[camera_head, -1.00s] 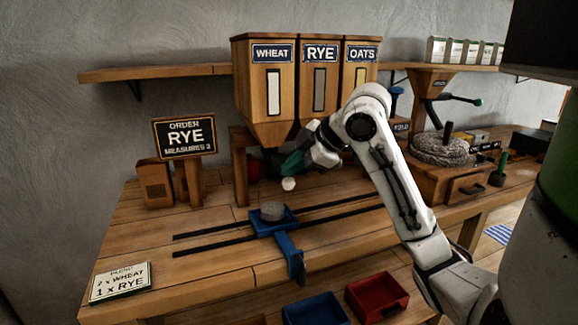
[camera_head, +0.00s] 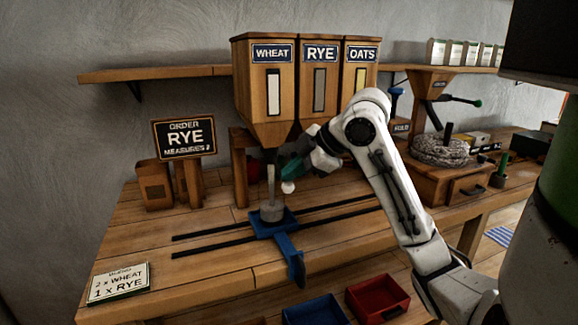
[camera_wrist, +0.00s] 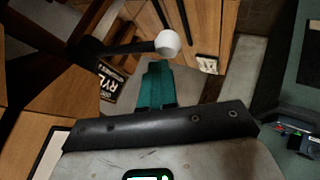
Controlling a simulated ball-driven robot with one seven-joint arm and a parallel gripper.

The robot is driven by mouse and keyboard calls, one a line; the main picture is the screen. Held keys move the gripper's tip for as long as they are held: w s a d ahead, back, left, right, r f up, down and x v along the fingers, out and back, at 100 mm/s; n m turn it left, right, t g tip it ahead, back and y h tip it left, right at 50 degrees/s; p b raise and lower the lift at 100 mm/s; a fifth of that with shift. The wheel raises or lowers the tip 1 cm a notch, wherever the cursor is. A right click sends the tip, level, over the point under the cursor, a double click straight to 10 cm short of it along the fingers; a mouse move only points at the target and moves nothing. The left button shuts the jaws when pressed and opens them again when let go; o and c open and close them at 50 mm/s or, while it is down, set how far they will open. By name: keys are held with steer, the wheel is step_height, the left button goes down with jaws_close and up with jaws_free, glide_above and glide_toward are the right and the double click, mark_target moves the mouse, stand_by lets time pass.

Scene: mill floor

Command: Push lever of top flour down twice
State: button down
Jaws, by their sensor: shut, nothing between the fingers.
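The blend card (camera_head: 119,282) at front left reads 2 x WHEAT above 1 x RYE. The WHEAT hopper (camera_head: 252,100) is the left one of three. A lever with a white ball knob (camera_head: 288,187) shows below the hoppers; in the wrist view its knob (camera_wrist: 168,43) sits on a dark rod. My teal-fingered gripper (camera_head: 289,168) is shut and empty, just above the knob; I cannot tell whether they touch. A pale stream (camera_head: 271,182) comes down under the WHEAT hopper to the grey cup (camera_head: 271,214) on the blue carriage (camera_head: 291,258).
RYE (camera_head: 320,98) and OATS (camera_head: 361,72) hoppers stand to the right, partly behind my arm. An order sign (camera_head: 184,137) stands left. Dark rails (camera_head: 215,232) cross the bench. A millstone (camera_head: 440,152) is at right. Red (camera_head: 376,297) and blue (camera_head: 316,311) bins sit below.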

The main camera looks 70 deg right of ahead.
steer(key=shift+f, duration=0.2)
steer(key=shift+r, duration=0.15)
stand_by(0.6)
steer(key=shift+r+p, duration=2.4)
steer(key=shift+r, duration=0.45)
step_height(320, 180, up, 5)
steer(key=p, duration=0.4)
